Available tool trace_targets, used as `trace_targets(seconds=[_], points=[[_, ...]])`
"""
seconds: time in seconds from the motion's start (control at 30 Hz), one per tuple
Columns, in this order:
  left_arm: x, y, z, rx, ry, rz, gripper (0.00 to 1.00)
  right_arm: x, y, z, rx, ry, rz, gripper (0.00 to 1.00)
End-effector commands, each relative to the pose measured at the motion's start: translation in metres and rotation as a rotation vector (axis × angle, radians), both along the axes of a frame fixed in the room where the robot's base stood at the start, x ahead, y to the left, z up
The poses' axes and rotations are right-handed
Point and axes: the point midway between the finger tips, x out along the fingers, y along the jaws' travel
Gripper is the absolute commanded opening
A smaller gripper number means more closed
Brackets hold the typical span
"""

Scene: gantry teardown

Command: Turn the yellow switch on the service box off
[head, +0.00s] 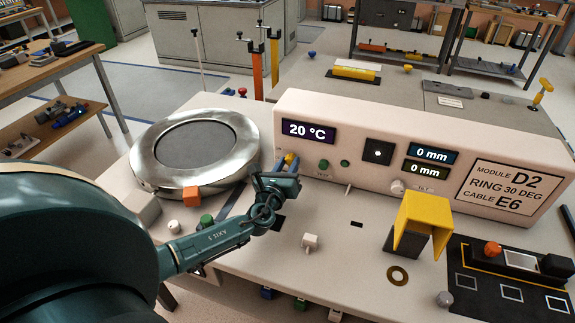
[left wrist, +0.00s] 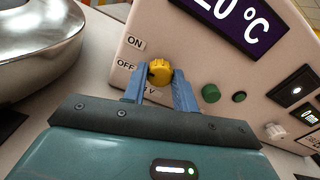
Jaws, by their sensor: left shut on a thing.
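The service box (head: 348,128) is a long pale box on the bench. Its yellow switch (head: 291,159) is a round knob at the left end of the front face, below the "20 °C" display. It also shows in the left wrist view (left wrist: 160,70), with ON and OFF labels to its left. My left gripper (left wrist: 160,88) has its two blue fingers around the knob, one on each side, shut on it. In the head view the left gripper (head: 282,172) partly hides the knob. I cannot tell clearly which label the knob points to. My right gripper is not in view.
A silver ring (head: 238,165) with a dark centre lies left of the box. Green buttons (left wrist: 210,93) sit right of the knob. A yellow hood (head: 424,212), a brass washer (head: 398,275) and a black tray (head: 462,257) are at the front right.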

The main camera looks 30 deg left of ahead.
Motion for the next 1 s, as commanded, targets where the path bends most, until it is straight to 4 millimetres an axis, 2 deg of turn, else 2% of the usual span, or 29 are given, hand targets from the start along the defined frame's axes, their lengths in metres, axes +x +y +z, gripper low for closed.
trace_targets(seconds=[0.27,0.47,0.73,1.0], points=[[0.0,0.0,-0.002,-0.036,-0.009,0.0,0.05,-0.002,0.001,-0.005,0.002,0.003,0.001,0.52],[0.0,0.0,-0.003,-0.138,-0.035,0.001,0.05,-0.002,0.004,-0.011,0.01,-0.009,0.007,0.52],[0.0,0.001,-0.004,-0.368,-0.09,0.002,0.05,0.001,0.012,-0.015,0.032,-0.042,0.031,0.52],[0.0,0.001,-0.004,-0.618,-0.151,0.001,0.05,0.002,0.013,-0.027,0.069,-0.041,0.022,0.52]])
